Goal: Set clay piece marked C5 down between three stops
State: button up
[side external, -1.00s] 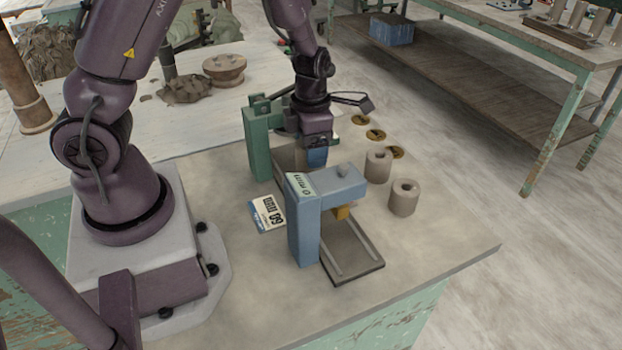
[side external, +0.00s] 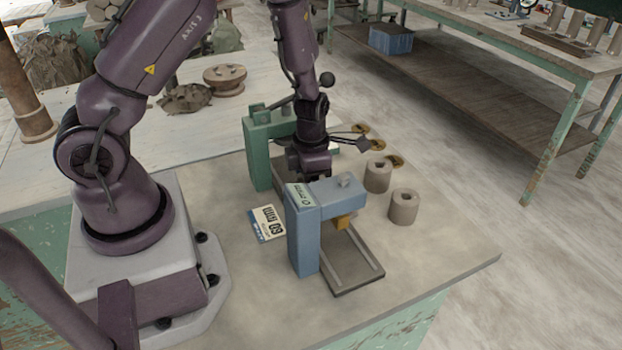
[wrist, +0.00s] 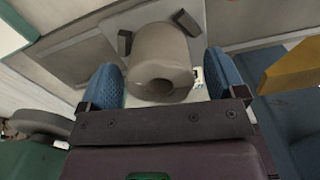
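A grey-brown clay cylinder (wrist: 160,58) with a hole in its top stands in the wrist view, beside two small dark stops (wrist: 125,42) and (wrist: 187,22). A third stop is not visible, and no C5 mark is readable. My gripper (wrist: 166,78) has its two blue fingers on either side of the cylinder. A narrow gap shows at the right finger; the left one looks very close to the clay. In the side view my gripper's fingers and this piece are hidden behind the blue gauge (side external: 303,235).
The blue gauge carries a yellow block (side external: 344,221) over a grey railed plate (side external: 358,275). A green gauge (side external: 258,150) stands behind my gripper. Two other clay cylinders (side external: 378,174) and (side external: 404,207) stand to the right, near several brass discs (side external: 394,162). A 60 mm card (side external: 268,223) lies left.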

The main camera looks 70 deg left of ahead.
jog(key=s+d+r+m+t+h, duration=0.1)
jog(key=d+r+m, duration=0.1)
jog(key=r+m, duration=0.6)
jog(key=s+d+r+m+t, duration=0.1)
jog(key=s+d+r+m, duration=0.15)
jog(key=r, duration=0.95)
jog(key=s+d+r+m+t, duration=0.1)
jog(key=s+r+m, duration=0.2)
jog(key=m, duration=0.5)
jog(key=s+d+r+m+t, duration=0.1)
jog(key=s+r+m, duration=0.2)
jog(key=m, duration=0.5)
jog(key=s+d+r+m+t+y, duration=0.1)
jog(key=s+r+m, duration=0.2)
jog(key=m, duration=0.5)
jog(key=shift+r+t, duration=0.25)
jog(key=shift+t, duration=0.05)
